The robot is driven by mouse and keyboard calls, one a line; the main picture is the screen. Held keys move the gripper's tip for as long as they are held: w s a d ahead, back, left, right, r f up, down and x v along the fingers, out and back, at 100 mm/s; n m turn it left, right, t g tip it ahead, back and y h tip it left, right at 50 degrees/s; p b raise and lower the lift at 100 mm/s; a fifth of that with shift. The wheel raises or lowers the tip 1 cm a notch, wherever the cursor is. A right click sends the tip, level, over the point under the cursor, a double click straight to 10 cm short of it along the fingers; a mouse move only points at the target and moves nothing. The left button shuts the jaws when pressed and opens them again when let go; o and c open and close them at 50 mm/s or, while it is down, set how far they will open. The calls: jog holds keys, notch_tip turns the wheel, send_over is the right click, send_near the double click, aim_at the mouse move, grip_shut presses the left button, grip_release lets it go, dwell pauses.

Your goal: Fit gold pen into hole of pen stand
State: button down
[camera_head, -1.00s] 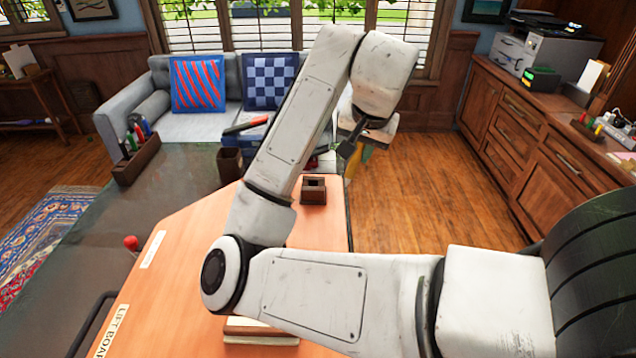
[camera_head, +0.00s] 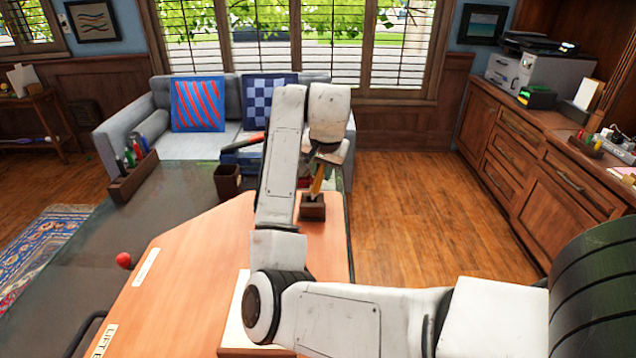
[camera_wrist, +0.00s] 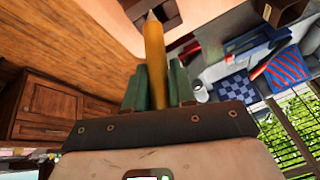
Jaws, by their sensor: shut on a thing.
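My gripper (camera_wrist: 157,88) is shut on the gold pen (camera_wrist: 155,60), which points away from the fingers. In the head view, the gold pen (camera_head: 317,180) hangs nearly upright, slightly tilted, below the gripper. The dark brown pen stand (camera_head: 313,211) sits on the orange-brown desk board, right under the pen. In the wrist view, the pen's tip overlaps the pen stand (camera_wrist: 164,12) at the top edge. I cannot tell whether the tip is in the hole or just above it. The wrist partly hides the fingers in the head view.
A brown pen cup (camera_head: 227,181) and a long holder with several pens (camera_head: 132,178) stand left on the dark desk. A blue box with a red item (camera_head: 240,150) lies behind my arm. A pale book or pad (camera_head: 236,338) lies under my elbow.

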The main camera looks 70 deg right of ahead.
aim_at(318, 195)
jog(key=shift+w+d+f, duration=0.25)
jog(key=shift+w+f, duration=0.1)
jog(key=shift+f, duration=0.15)
jog(key=f, duration=0.1)
jog(key=f+p, duration=0.1)
jog(key=shift+w+d+f, duration=0.15)
jog(key=shift+w+f, duration=0.15)
jog(key=shift+f, duration=0.45)
jog(key=shift+f, duration=0.1)
jog(key=c, duration=0.9)
grip_release()
jog(key=shift+c, duration=0.2)
jog(key=shift+f+b, duration=0.2)
jog(key=shift+b, duration=0.1)
jog(key=v, duration=1.1)
jog(key=shift+w, duration=0.4)
jog(key=shift+r, duration=0.2)
